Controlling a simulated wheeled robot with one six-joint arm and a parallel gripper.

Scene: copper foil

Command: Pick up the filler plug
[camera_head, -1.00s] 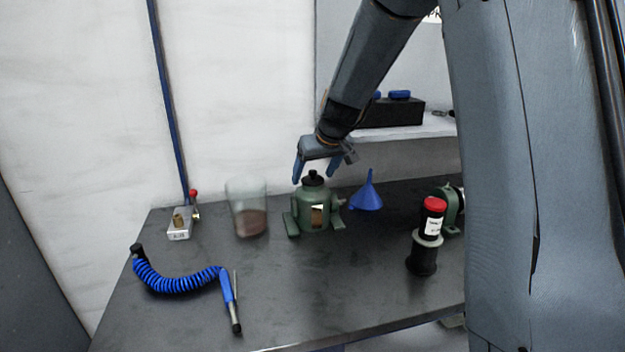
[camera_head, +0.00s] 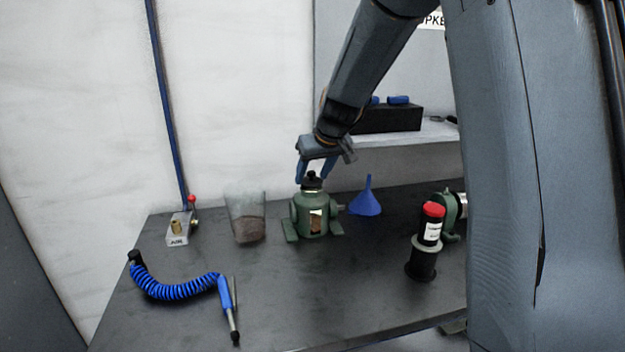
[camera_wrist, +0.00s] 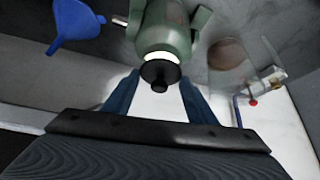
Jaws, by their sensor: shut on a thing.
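The filler plug (camera_head: 312,180) is a black knobbed cap at the top of a green housing (camera_head: 313,217) with a small window. My gripper (camera_head: 314,176) points down over the housing, its blue fingers on either side of the plug and shut on it. In the wrist view the plug (camera_wrist: 160,74) shows between the fingers (camera_wrist: 158,88), with a pale ring between it and the green housing (camera_wrist: 163,30). I cannot tell whether the plug is lifted off its seat.
A clear beaker (camera_head: 246,216) with brown contents stands left of the housing, and a blue funnel (camera_head: 367,200) stands right. A red-capped bottle (camera_head: 432,224) sits in a black holder. A coiled blue air hose (camera_head: 180,288) lies front left. The table's front middle is clear.

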